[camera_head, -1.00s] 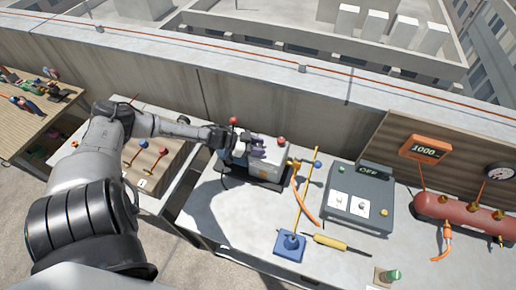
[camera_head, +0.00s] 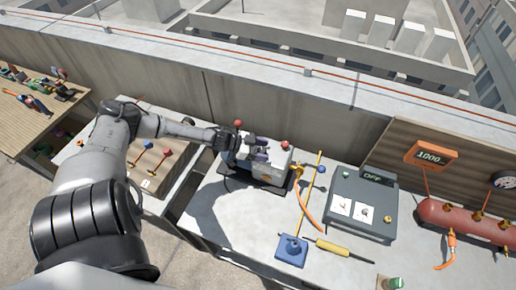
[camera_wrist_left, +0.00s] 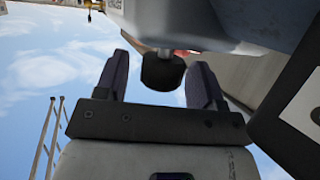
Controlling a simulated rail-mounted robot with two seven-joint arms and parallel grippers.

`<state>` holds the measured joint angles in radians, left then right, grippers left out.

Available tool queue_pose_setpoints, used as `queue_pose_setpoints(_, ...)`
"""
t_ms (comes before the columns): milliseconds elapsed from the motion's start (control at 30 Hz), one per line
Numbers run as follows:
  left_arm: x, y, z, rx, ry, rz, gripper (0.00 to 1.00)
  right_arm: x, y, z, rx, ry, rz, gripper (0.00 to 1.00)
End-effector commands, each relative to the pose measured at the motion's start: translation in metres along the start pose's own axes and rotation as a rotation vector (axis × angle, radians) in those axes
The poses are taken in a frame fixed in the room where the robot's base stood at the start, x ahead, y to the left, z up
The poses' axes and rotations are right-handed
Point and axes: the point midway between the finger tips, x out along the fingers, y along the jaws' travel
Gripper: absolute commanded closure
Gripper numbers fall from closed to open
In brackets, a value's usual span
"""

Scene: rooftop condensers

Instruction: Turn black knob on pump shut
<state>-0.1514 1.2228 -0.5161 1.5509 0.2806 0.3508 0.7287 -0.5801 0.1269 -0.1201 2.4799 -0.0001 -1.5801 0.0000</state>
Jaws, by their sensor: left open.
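The pump (camera_head: 276,165) is a light grey box on a dark base near the left end of the grey table, with red knobs on top. My left gripper (camera_head: 260,150) is at the pump's upper left side. In the left wrist view, the black knob (camera_wrist_left: 162,72) sits between the two dark fingers of my open left gripper (camera_wrist_left: 160,85), with a gap visible on each side. The pump's body (camera_wrist_left: 220,20) fills the upper right of that view. The black knob is hidden by the gripper in the head view. My right gripper is not in view.
A yellow rod on a blue base (camera_head: 291,250) and an orange hose (camera_head: 308,212) stand right of the pump. Beyond are a grey control box reading OFF (camera_head: 360,203) and a red tank (camera_head: 465,220). A concrete wall (camera_head: 290,110) runs behind.

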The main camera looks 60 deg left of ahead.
Motion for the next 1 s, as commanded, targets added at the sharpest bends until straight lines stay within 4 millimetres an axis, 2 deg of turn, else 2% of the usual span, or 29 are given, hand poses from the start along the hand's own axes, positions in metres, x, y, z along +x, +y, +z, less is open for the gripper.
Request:
queue_pose_setpoints(267,-0.019,0.001,0.001,-0.002,-0.005,0.001,0.37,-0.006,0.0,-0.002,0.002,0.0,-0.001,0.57)
queue_pose_setpoints(1000,-0.117,0.0,-0.002,-0.001,-0.003,0.0,0.37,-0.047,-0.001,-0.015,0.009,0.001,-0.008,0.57)
